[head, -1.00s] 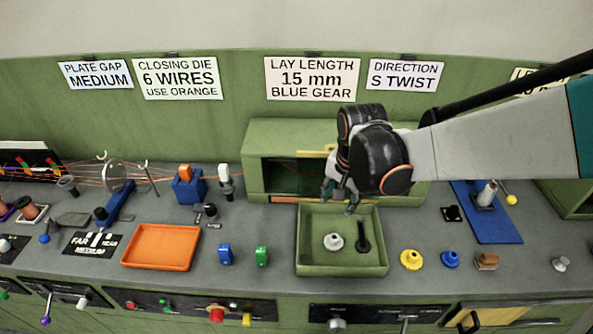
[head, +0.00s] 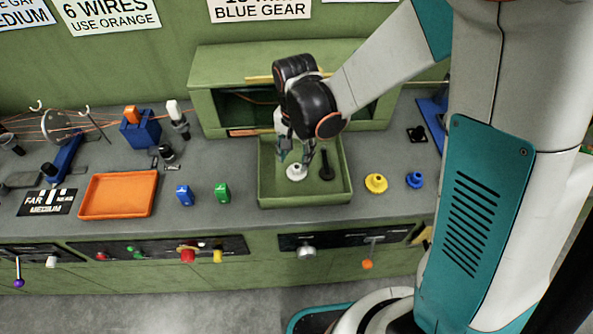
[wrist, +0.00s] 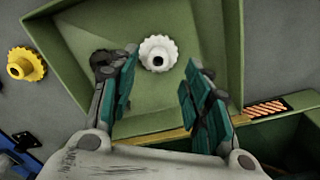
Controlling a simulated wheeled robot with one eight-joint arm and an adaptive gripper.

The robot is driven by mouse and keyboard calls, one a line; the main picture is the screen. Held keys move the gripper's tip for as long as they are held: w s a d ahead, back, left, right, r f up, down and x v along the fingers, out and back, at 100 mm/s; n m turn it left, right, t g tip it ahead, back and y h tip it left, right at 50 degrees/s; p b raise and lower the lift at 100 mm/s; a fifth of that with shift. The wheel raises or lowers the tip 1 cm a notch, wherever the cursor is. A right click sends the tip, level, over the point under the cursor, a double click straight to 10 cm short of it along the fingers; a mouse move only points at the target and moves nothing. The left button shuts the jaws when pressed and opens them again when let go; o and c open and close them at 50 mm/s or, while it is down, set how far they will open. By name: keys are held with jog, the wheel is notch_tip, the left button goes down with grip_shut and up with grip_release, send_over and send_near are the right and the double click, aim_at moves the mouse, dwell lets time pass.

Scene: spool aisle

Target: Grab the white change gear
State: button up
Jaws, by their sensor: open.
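The white change gear (head: 297,172) lies in the green tray (head: 262,190) on the bench. In the wrist view the white gear (wrist: 158,53) shows its toothed rim and dark centre hole, and it lies ahead of the gap between my fingers. My gripper (head: 297,157) is open and empty, pointing down over the tray just behind the gear. In the wrist view my open gripper (wrist: 160,90) has one finger on each side of the gear's line. A black handled part (head: 326,165) lies in the tray to the right of the gear.
A green open-fronted housing (head: 205,100) stands right behind the tray. A yellow gear (head: 376,183) and a blue gear (head: 414,180) sit on the bench to the right.

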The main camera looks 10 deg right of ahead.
aim_at(297, 165)
notch_tip(297, 165, down, 5)
jog(key=shift+d+f+b, duration=0.1)
jog(key=shift+f+b, duration=0.05)
jog(key=shift+b, duration=0.9)
grip_shut()
